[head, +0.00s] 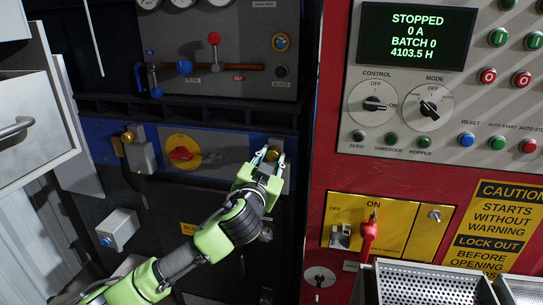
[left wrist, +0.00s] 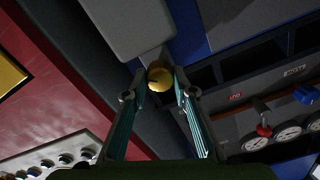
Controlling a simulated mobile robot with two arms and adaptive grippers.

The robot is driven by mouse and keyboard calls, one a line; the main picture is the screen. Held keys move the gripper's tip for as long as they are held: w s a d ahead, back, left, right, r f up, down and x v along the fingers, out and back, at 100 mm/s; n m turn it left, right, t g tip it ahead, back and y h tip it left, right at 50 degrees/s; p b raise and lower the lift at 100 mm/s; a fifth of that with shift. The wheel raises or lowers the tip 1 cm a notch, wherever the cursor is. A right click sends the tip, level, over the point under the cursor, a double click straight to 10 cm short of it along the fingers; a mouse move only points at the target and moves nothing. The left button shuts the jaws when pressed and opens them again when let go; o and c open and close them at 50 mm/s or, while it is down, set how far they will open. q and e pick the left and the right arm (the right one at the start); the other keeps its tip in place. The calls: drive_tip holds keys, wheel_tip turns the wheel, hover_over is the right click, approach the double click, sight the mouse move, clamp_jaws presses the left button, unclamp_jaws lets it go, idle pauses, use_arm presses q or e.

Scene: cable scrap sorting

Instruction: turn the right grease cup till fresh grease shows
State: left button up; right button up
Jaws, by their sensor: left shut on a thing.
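The right grease cup (head: 272,154) is a round brass cap on a grey block on the blue band of the machine. My left gripper (head: 269,158) reaches up to it and is shut on it, one finger on each side. In the left wrist view the brass cup (left wrist: 160,80) sits between the two fingertips (left wrist: 160,82). I see no grease around the cup; the fingers partly hide it. The left grease cup (head: 129,137) is a similar brass cap further left. My right gripper is not in view.
A yellow round plate with a red rotary switch (head: 181,154) lies left of the held cup. Above are a red-knobbed lever (head: 214,40) and blue handles (head: 184,67). The red control cabinet (head: 318,190) stands close on the right, with perforated trays (head: 372,290) low in front.

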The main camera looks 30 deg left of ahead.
use_arm(q)
drive_tip(key=m+p, duration=0.3)
drive_tip(key=m, duration=0.2)
drive_tip(key=shift+r, duration=0.15)
drive_tip(key=m+p, duration=0.2)
drive_tip(key=m, duration=0.1)
drive_tip(key=shift+m+p, duration=0.6)
drive_tip(key=shift+m, duration=0.5)
drive_tip(key=shift+f, duration=0.2)
drive_tip(key=shift+d, duration=0.1)
drive_tip(key=o, duration=1.1)
